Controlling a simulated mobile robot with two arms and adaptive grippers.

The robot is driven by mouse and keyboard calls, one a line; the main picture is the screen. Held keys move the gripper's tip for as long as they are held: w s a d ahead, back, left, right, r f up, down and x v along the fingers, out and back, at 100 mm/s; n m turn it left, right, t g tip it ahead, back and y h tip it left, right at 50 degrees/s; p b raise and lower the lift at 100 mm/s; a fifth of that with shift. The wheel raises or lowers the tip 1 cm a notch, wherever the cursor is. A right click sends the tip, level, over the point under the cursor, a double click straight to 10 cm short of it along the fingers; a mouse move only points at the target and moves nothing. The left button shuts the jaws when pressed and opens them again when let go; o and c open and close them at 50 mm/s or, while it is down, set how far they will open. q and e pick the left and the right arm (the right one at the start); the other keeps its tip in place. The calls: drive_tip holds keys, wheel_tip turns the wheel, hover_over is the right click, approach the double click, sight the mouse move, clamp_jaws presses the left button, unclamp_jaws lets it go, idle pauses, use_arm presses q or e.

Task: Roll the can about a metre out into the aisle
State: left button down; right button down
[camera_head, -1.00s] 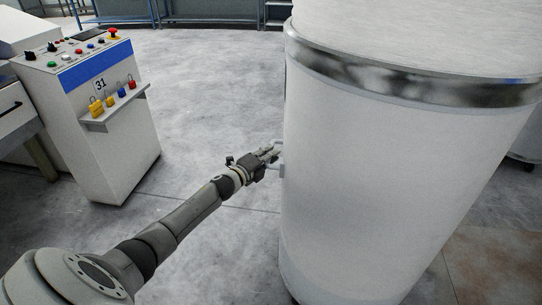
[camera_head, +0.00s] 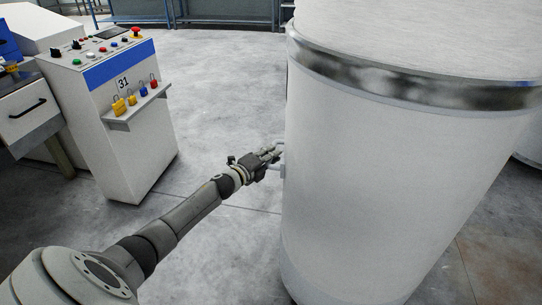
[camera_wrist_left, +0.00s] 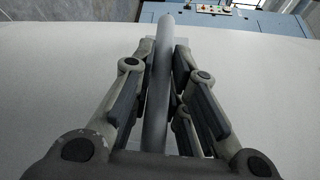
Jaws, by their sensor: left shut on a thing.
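The can (camera_head: 390,170) is a tall white drum with a shiny metal band near its top, filling the right half of the head view. A small grey handle (camera_head: 280,160) stands out from its left side. My left gripper (camera_head: 270,156) reaches in from the left and is shut on this handle. In the left wrist view the handle bar (camera_wrist_left: 160,85) runs between the two fingers of the gripper (camera_wrist_left: 162,70), with the can's white wall (camera_wrist_left: 60,70) behind. The can's lowest edge is cut off by the picture. My right gripper is out of view.
A white control cabinet (camera_head: 130,150) with buttons, padlocks and the number 31 stands at the left, beside a drawer unit (camera_head: 28,110). Grey floor between cabinet and can is clear. Blue frames (camera_head: 200,14) stand at the back. Another round white object (camera_head: 530,145) shows at the right edge.

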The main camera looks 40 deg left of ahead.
use_arm(q)
drive_tip(key=c, duration=1.3)
unclamp_jaws()
drive_tip(key=shift+w+d, duration=0.1)
drive_tip(key=shift+d, duration=0.1)
drive_tip(key=shift+s+a+r, duration=0.15)
drive_tip(key=shift+s, duration=1.85)
drive_tip(key=shift+s+a+r, duration=0.2)
drive_tip(key=shift+s, duration=1.8)
drive_tip(key=shift+s+a+r, duration=0.15)
drive_tip(key=shift+s, duration=1.85)
